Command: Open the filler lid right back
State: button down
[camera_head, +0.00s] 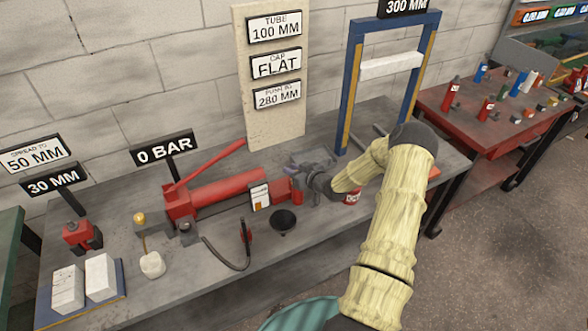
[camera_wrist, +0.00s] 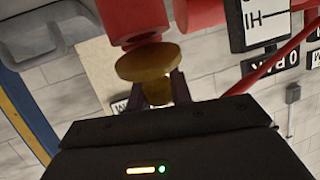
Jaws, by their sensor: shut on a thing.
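The red hand pump (camera_head: 222,196) lies on the grey bench, its long red handle (camera_head: 207,163) slanting up to the right. My gripper (camera_head: 303,179) is at the pump's right end; its fingers are hard to make out in the head view. In the wrist view, my gripper (camera_wrist: 158,92) is shut on a brass-coloured round-topped piece (camera_wrist: 148,62). The piece is close to the end of a red cylinder (camera_wrist: 135,20); I cannot tell whether they touch. I cannot tell for sure that this piece is the filler lid. No other lid is clear.
A white level plate (camera_head: 260,196) is on the pump's front. A black funnel (camera_head: 283,221) and a black hose (camera_head: 226,255) lie in front. A blue press frame (camera_head: 352,90) stands behind to the right. A red table (camera_head: 470,128) with small parts is farther right.

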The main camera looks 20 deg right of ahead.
jog(key=g+p, duration=0.1)
jog(key=g, duration=0.1)
jog(key=w+g+p, duration=0.1)
jog(key=g+p, duration=0.1)
jog(key=w+m+g+p, duration=0.1)
jog(key=g+p, duration=0.1)
jog(key=shift+w+f+h, duration=0.1)
jog(key=shift+f+h, duration=0.05)
jog(key=shift+h, duration=0.25)
jog(key=g, duration=0.1)
jog(key=w+f+g, duration=0.1)
jog(key=g, duration=0.1)
jog(key=shift+a+b, duration=0.1)
jog(key=shift+b, duration=0.2)
jog(key=shift+w+f+m+g+b, duration=0.15)
jog(key=shift+f+m+g+b, duration=0.15)
jog(key=shift+g+b, duration=0.8)
jog(key=c, duration=1.3)
grip_release()
jog(key=shift+r, duration=0.15)
